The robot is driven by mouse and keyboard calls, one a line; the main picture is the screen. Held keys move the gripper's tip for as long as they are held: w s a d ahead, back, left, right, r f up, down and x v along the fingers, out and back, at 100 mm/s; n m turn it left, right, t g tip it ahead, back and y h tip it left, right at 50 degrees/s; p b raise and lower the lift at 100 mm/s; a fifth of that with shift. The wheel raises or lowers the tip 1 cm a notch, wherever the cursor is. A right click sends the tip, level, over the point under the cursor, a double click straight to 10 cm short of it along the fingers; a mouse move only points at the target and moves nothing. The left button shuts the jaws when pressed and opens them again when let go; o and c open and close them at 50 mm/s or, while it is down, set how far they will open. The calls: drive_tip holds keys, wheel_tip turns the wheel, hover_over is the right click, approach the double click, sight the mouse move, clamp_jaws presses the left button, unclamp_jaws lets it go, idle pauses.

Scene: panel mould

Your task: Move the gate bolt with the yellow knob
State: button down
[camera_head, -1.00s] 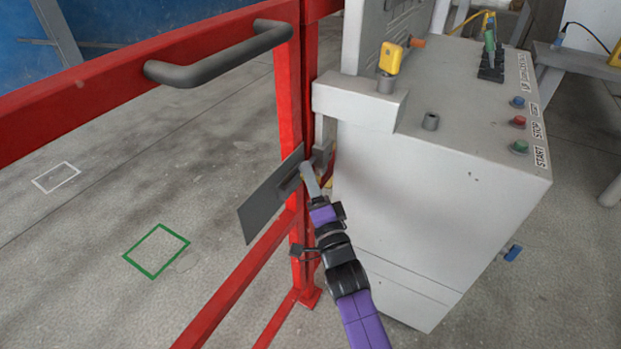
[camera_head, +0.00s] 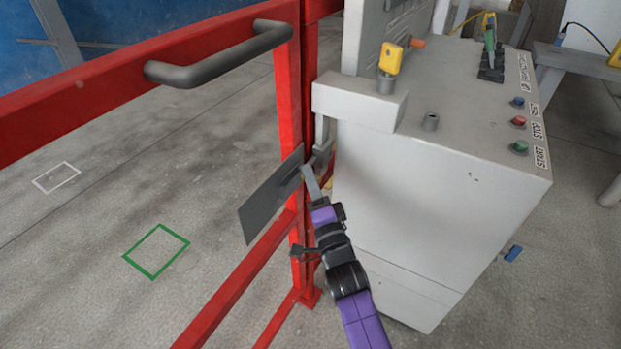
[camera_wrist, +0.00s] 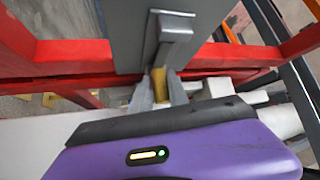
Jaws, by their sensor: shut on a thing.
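The red gate (camera_head: 290,110) carries a dark grey plate (camera_head: 265,208) low on its post, beside the grey cabinet. My gripper (camera_head: 306,174) is at the right part of this plate, with my arm reaching up from below. In the wrist view my gripper (camera_wrist: 159,92) has its two grey fingers on either side of the yellow knob (camera_wrist: 158,78) and is shut on it. The grey bolt housing (camera_wrist: 174,30) stands out from the plate (camera_wrist: 128,35) just above the knob. In the head view the knob is mostly hidden by my fingers, and how far the bolt reaches is unclear.
The grey control cabinet (camera_head: 430,210) stands close on the right of my gripper, with a yellow key-like handle (camera_head: 390,58) on top. A dark gate handle (camera_head: 215,65) is above. Open floor with a green square outline (camera_head: 157,251) lies to the left.

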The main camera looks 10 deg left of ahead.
sight(290, 174)
drive_tip(key=shift+r, duration=0.2)
idle(0.5)
drive_tip(key=shift+s+a, duration=0.35)
drive_tip(key=shift+s, duration=0.5)
drive_tip(key=shift+s+a, duration=0.3)
drive_tip(key=shift+s, duration=0.55)
drive_tip(key=shift+s+a, duration=0.35)
drive_tip(key=shift+s, duration=0.5)
drive_tip(key=c, duration=1.3)
unclamp_jaws()
drive_tip(key=shift+s+a, duration=0.1)
drive_tip(key=shift+f, duration=0.15)
